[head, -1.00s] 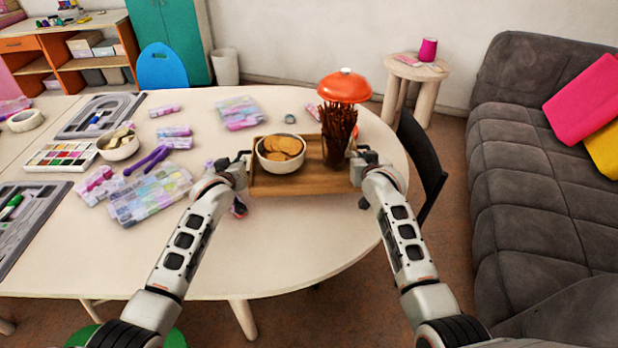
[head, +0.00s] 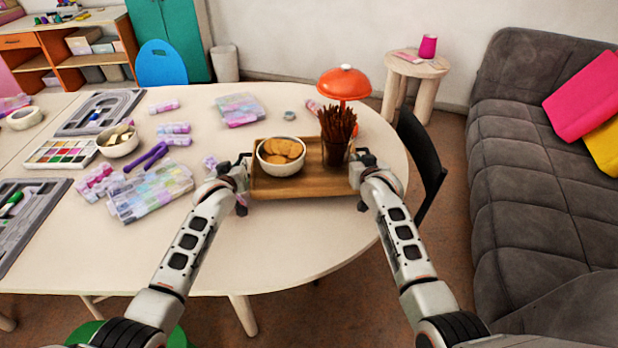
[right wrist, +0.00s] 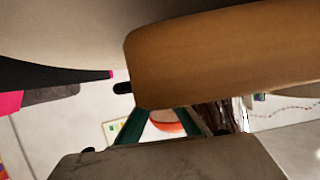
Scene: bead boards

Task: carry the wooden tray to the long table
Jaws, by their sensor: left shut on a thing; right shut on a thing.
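The wooden tray (head: 300,188) is at the right part of the long pale table, level as far as I can tell. It carries a white bowl of round biscuits (head: 281,156) on its left and a dark glass of brown sticks (head: 337,140) on its right. My left gripper (head: 243,168) is shut on the tray's left end. My right gripper (head: 360,162) is shut on its right end. The tray's wood (right wrist: 220,55) fills the upper right of the right wrist view. I cannot tell whether a gap lies under the tray.
An orange lamp (head: 344,83) stands just behind the tray. Bead boxes (head: 150,192), a small bowl (head: 118,140) and a paint set (head: 60,154) cover the table's left. A black chair (head: 420,165) and grey sofa (head: 535,190) are right. The front tabletop is bare.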

